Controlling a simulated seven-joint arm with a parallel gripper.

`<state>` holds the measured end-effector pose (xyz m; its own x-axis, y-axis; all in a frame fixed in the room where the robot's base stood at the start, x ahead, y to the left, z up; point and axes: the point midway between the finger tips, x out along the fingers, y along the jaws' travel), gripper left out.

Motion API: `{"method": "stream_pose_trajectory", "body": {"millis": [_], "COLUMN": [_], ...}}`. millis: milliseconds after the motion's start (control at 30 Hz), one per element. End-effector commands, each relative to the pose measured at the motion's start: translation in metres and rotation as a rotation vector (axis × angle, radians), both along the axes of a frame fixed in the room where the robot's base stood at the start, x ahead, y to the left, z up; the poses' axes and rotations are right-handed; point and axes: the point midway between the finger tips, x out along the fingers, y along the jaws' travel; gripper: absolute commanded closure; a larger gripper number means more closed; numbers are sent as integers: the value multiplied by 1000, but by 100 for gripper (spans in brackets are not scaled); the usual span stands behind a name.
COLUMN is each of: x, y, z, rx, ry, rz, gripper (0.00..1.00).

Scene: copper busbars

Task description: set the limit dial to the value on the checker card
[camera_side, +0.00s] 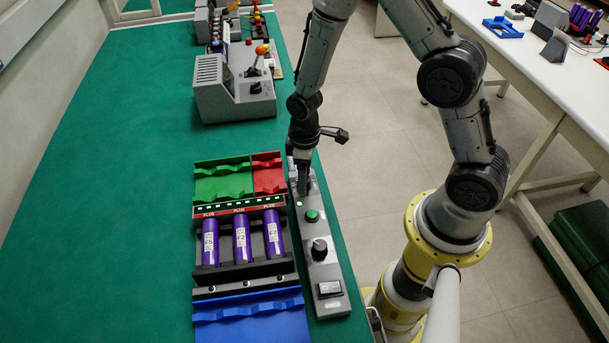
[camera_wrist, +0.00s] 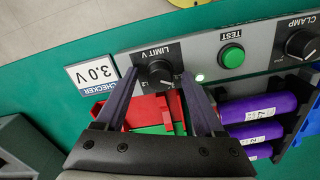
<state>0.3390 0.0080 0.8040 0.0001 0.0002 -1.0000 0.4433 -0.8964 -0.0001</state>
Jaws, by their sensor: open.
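The black limit dial (camera_wrist: 160,72) sits on the grey control panel (camera_wrist: 200,50) under the label LIMIT V. Its pointer setting is too small to read. The white checker card (camera_wrist: 92,73) reads 3.0 V and lies left of the dial in the wrist view. My gripper (camera_wrist: 160,76) is open, with one finger on each side of the dial; I cannot tell whether either finger touches it. In the side view my gripper (camera_side: 303,183) is down at the far end of the panel (camera_side: 304,232) and hides the dial.
The panel also carries a green TEST button (camera_wrist: 232,56), a CLAMP knob (camera_wrist: 301,44) and a rocker switch (camera_side: 329,289). Beside it stand a rack with purple cells (camera_side: 242,240), green (camera_side: 222,180) and red (camera_side: 269,175) bins, and a blue bin (camera_side: 249,318). Green table is free at left.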

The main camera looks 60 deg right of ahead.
Motion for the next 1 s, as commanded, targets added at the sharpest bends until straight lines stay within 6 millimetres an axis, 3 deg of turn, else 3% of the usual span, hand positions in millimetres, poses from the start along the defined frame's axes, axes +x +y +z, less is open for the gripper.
{"method": "stream_pose_trajectory", "body": {"millis": [267,667,1000], "x": [0,0,0], "y": [0,0,0], "z": [-1,-1,-1], "rx": [0,0,0], "ry": [-1,0,0], "rz": [0,0,-29], "gripper": [30,100,100]}}
